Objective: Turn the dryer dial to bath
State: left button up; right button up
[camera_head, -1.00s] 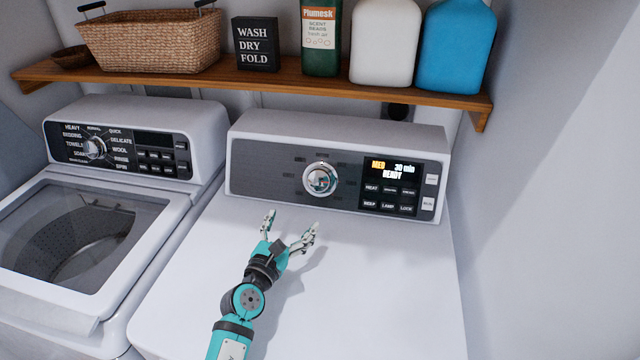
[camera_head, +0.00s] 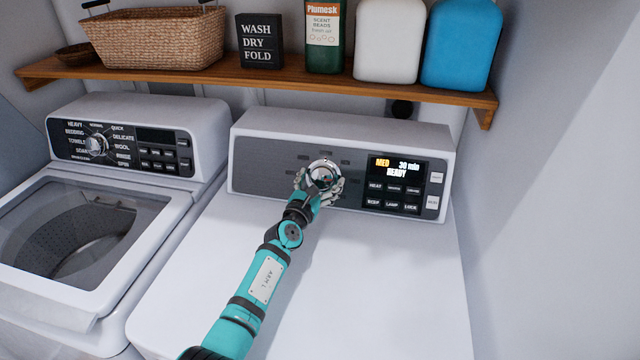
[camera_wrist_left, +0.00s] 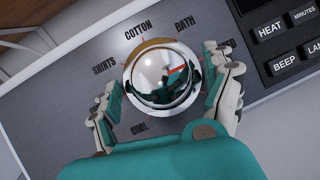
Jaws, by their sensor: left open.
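The dryer dial (camera_head: 323,173) is a round chrome knob on the dark panel of the right-hand machine. My left gripper (camera_head: 318,182) is open at the dial, with one finger on each side of it. The left wrist view shows the dial (camera_wrist_left: 162,75) between the two spread fingers of the gripper (camera_wrist_left: 165,90); whether they touch it I cannot tell. A red mark on the dial points to the upper right, to the right of the word BATH (camera_wrist_left: 185,22). COTTON and SHIRTS read further left, and a partly hidden label is below. My right gripper does not show.
The dryer display (camera_head: 397,166) reads MED, 30 min, READY, with buttons below it, right of the dial. The washer (camera_head: 90,220) stands to the left. A wooden shelf (camera_head: 270,82) with a basket and bottles runs above. The dryer top is clear.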

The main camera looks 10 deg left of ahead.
pick_arm(q)
jog(key=c, duration=1.2)
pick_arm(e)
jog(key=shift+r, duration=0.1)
pick_arm(q)
jog(key=shift+d+n+y+p, duration=0.1)
jog(key=shift+n+y+p, duration=0.5)
jog(key=shift+n, duration=0.5)
jog(key=n+y, duration=0.1)
jog(key=n, duration=0.2)
jog(key=shift+d+y+p, duration=0.1)
jog(key=shift+y+p, duration=0.2)
jog(key=shift+p, duration=0.05)
jog(key=n+y, duration=0.2)
jog(key=n, duration=0.1)
jog(key=shift+f+n+y+b, duration=0.15)
jog(key=shift+n+y, duration=0.3)
jog(key=shift+n, duration=0.5)
jog(key=shift+r+n+y+b, duration=0.15)
jog(key=shift+n+y, duration=0.3)
jog(key=shift+n, duration=0.5)
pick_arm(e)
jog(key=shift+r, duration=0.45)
